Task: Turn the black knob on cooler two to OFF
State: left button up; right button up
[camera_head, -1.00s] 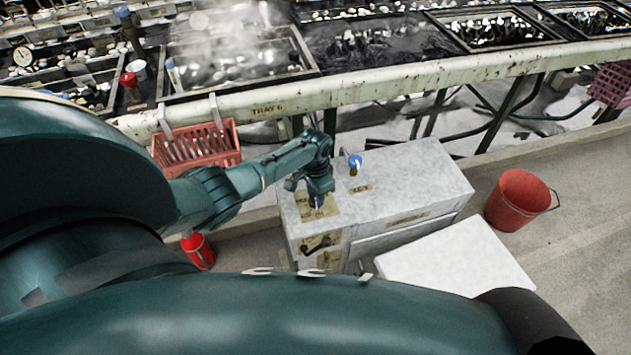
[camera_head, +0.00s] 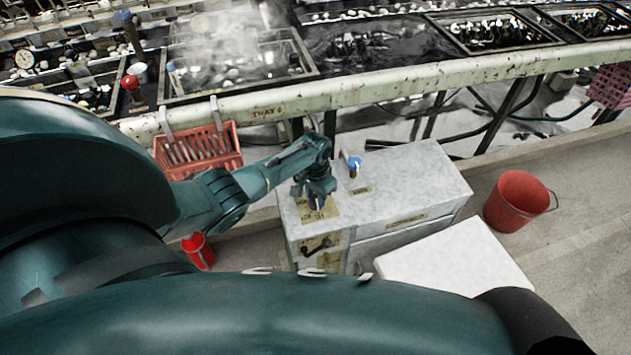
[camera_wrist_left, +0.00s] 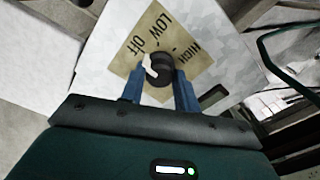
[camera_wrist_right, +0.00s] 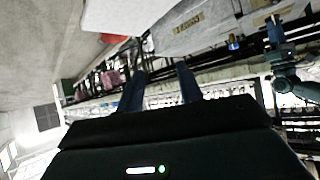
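The black knob (camera_wrist_left: 160,68) shows in the left wrist view on a tan label plate (camera_wrist_left: 206,60) marked OFF, LOW and HIGH. A white mark (camera_wrist_left: 150,70) on the knob lies at its left, on the OFF side. The blue fingers of my left gripper (camera_wrist_left: 160,78) stand apart on either side of the knob; firm contact does not show. In the head view my left gripper (camera_head: 316,202) is over the near left top of the pale cooler (camera_head: 415,185) and hides the knob. My right gripper (camera_wrist_right: 160,80) is open and empty, away from the cooler.
A blue-topped knob (camera_head: 355,164) stands further back on the cooler. A dark handle (camera_head: 318,246) is on its front. A white lid or box (camera_head: 455,265) is in front, a red bucket (camera_head: 518,199) to the right, and a red basket (camera_head: 198,150) on the basin rail behind.

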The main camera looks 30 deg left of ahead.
pick_arm(q)
jog(key=o, duration=0.4)
jog(key=shift+r, duration=0.1)
notch_tip(320, 180, up, 13)
jog(key=p, duration=0.3)
dwell(0.5)
